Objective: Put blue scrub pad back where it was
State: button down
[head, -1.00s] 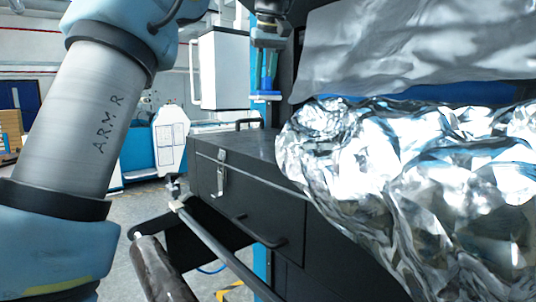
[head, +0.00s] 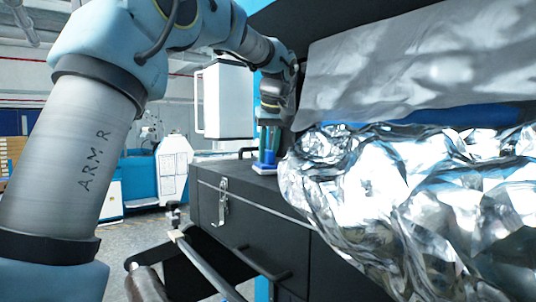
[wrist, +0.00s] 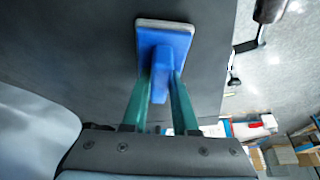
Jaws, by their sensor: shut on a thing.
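The blue scrub pad (head: 265,168) has a blue handle and a pale underside. My gripper (head: 268,142) points down with its fingers shut on the pad's handle. In the wrist view, the green fingers of my gripper (wrist: 161,85) stand on both sides of the handle of the scrub pad (wrist: 178,38). The pad is at the top of the black cabinet (head: 225,172), near its back part beside the foil roll. I cannot tell whether its underside touches the cabinet top.
A large crumpled silver foil roll (head: 400,190) is close on the right, with a grey sheet (head: 420,65) above it. The cabinet has a metal latch (head: 223,203) on its front. The cabinet top around the pad looks bare in the wrist view.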

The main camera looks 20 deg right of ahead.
jog(key=shift+f, duration=0.25)
jog(key=shift+f, duration=0.15)
jog(key=c, duration=0.7)
grip_release()
jog(key=b+v, duration=0.1)
jog(key=v, duration=1.1)
